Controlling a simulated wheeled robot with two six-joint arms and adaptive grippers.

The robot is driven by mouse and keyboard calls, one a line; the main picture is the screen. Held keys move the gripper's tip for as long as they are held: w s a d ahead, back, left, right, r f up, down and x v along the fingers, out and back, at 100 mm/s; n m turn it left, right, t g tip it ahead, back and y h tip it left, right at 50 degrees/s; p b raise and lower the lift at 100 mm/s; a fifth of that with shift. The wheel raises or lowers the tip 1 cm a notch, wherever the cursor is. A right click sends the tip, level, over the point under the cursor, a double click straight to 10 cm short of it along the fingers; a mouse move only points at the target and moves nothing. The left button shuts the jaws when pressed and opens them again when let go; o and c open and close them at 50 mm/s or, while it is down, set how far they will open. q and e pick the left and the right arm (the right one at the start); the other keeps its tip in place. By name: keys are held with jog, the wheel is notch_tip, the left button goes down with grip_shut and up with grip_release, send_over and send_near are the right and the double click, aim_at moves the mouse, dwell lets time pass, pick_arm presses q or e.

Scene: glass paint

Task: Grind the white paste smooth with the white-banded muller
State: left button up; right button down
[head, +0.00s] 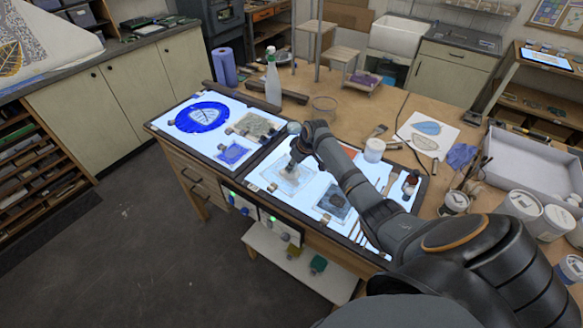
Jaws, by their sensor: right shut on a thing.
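My right arm comes in from the lower right, and its gripper (301,148) points down over the lit panel. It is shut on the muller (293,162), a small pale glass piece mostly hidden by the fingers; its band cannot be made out. The muller stands over a clear slab (274,182) with a pale patch of white paste (290,178) on it. The paste's texture is too small to tell. Beside it to the right lies another slab with dark paste (335,204). My left gripper is not in view.
A white jar (374,150), brown bottle (410,184) and several paint tubs (520,205) stand at right.

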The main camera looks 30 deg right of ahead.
aim_at(285, 174)
jog(key=shift+w+d+f, duration=0.15)
jog(key=shift+w+d, duration=0.1)
jog(key=shift+w, duration=0.05)
jog(key=shift+w+a+b, duration=0.2)
jog(key=shift+w+b, duration=0.35)
jog(key=shift+w+a, duration=0.2)
jog(key=shift+w, duration=0.4)
jog(key=shift+w+a+r, duration=0.1)
jog(key=shift+a+r, duration=0.15)
jog(key=shift+a, duration=0.15)
jog(key=shift+w+a+p, duration=0.1)
jog(key=shift+a+p, duration=0.2)
jog(key=shift+a, duration=0.05)
jog(key=shift+s+a+p, duration=0.3)
jog(key=shift+s+p, duration=0.2)
jog(key=shift+p, duration=0.35)
jog(key=shift+s+d+f, duration=0.15)
jog(key=shift+s+f, duration=0.1)
jog(key=shift+s, duration=0.85)
jog(key=shift+s+d, duration=0.45)
jog(key=shift+d, duration=0.35)
